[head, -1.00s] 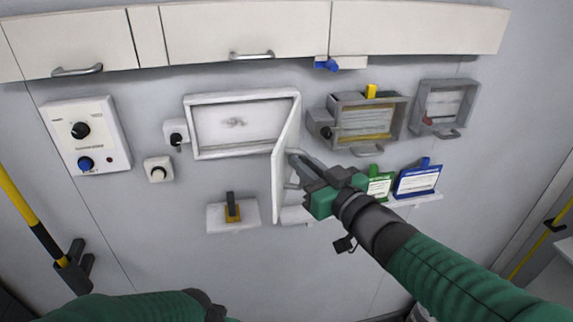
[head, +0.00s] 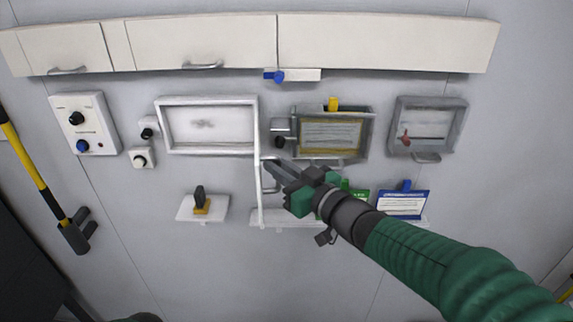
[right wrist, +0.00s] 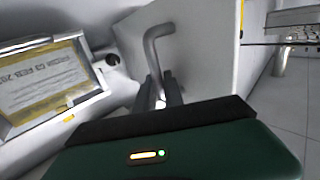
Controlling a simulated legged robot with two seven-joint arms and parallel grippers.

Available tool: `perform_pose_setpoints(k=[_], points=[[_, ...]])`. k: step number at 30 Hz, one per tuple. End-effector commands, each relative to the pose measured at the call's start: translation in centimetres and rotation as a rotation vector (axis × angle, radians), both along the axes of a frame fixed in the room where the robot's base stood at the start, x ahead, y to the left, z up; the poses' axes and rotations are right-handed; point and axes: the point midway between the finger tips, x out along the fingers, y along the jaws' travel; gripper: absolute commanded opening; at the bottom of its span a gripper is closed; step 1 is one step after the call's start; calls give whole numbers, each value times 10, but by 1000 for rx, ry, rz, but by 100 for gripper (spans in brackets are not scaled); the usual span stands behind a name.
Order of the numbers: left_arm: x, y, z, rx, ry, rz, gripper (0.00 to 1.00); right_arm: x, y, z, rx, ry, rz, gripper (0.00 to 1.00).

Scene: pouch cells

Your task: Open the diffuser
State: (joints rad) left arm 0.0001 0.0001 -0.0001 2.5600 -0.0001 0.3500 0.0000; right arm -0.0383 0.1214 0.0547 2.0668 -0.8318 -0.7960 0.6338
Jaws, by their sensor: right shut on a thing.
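The diffuser, a white framed wall box (head: 207,126), has its white door (head: 260,205) standing open, hinged at the right side. The door points out from the wall and looks nearly edge-on in the head view. Its grey bent handle (right wrist: 157,45) shows in the right wrist view against the door panel (right wrist: 205,50). My right gripper (head: 266,168) is at the handle, on the door's right side, with its dark fingers (right wrist: 165,93) shut on the handle's end. My left gripper is out of view.
Right of the door are a grey box with a yellow-edged notice (head: 331,135) and another grey box (head: 428,125). White cabinets (head: 385,43) run above.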

Motion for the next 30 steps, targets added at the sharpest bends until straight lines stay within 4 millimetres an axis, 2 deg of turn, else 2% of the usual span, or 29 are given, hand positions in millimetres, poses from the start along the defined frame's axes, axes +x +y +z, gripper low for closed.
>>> perform_pose_setpoints(k=[10,11,15,26,30], points=[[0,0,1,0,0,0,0,3,-16,4,14,-9,-6,0],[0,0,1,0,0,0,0,3,-17,4,14,-9,-6,16],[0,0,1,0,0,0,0,3,-17,3,13,-7,-5,34],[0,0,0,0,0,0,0,0,-14,2,9,-7,-4,34],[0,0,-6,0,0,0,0,-7,-22,0,8,-8,-5,34]])
